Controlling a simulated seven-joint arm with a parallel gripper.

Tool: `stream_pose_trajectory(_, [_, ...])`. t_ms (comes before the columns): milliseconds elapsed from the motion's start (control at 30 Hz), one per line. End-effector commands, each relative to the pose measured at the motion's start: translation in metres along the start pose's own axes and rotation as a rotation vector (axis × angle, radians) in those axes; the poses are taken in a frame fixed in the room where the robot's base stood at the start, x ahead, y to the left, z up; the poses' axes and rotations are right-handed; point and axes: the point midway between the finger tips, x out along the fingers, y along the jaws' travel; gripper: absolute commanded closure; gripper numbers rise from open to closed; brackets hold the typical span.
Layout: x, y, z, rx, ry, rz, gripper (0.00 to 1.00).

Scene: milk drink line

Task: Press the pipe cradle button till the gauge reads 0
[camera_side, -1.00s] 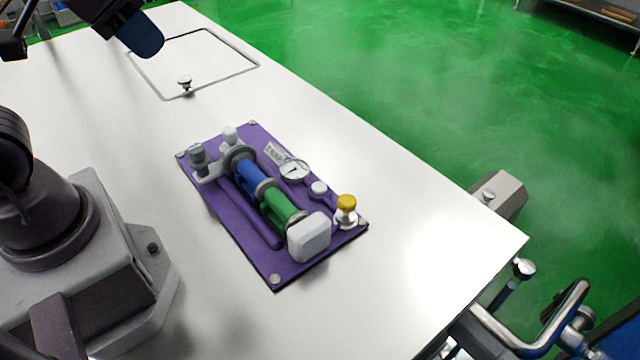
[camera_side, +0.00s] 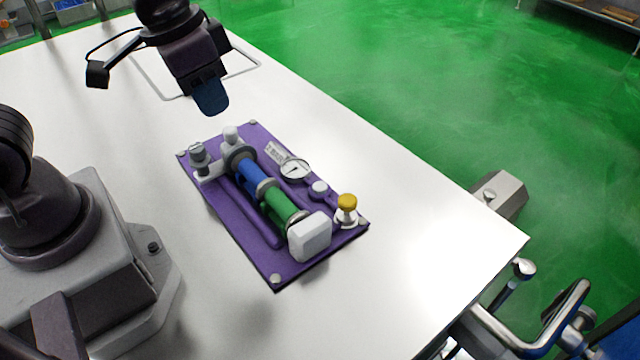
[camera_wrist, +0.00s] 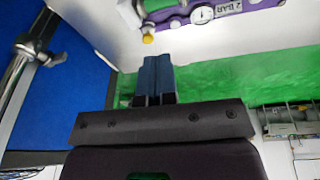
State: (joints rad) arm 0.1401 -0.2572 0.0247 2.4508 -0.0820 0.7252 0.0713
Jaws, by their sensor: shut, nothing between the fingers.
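The pipe cradle is a purple plate (camera_side: 232,208) on the table, holding a blue and green pipe (camera_side: 281,208) with a white end block (camera_side: 310,238). A round white gauge (camera_side: 295,170) sits on its far edge; its needle is too small to read. A yellow-topped button (camera_side: 347,203) stands at the right corner, beside a low white cap (camera_side: 319,188). In the wrist view the gauge (camera_wrist: 202,14) and the yellow top (camera_wrist: 148,39) show at the upper edge. My gripper (camera_side: 212,103) is shut and empty, above the table beyond the cradle's back-left end, apart from it.
A label (camera_wrist: 228,6) reading "2 BAR" is beside the gauge. Grey and white upright fittings (camera_side: 198,153) rise at the cradle's left end. The table right of the cradle is clear.

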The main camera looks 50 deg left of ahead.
Motion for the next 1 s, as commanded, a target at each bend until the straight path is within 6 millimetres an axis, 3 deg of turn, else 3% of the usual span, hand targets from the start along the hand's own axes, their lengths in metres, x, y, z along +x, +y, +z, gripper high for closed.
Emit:
stream_pose_trajectory(300, [0.094, 0.018, -0.04, 0.161, 0.037, 0.02, 1.0])
stream_pose_trajectory(500, [0.155, 0.016, -0.065, 0.301, 0.149, -0.061, 1.0])
stream_pose_trajectory(600, [0.176, 0.008, -0.08, 0.382, 0.234, -0.14, 1.0])
stream_pose_trajectory(700, [0.18, -0.001, -0.098, 0.447, 0.325, -0.227, 1.0])
stream_pose_trajectory(800, [0.17, -0.008, -0.118, 0.497, 0.416, -0.305, 1.0])
stream_pose_trajectory(1000, [0.161, -0.013, -0.131, 0.573, 0.48, -0.383, 1.0])
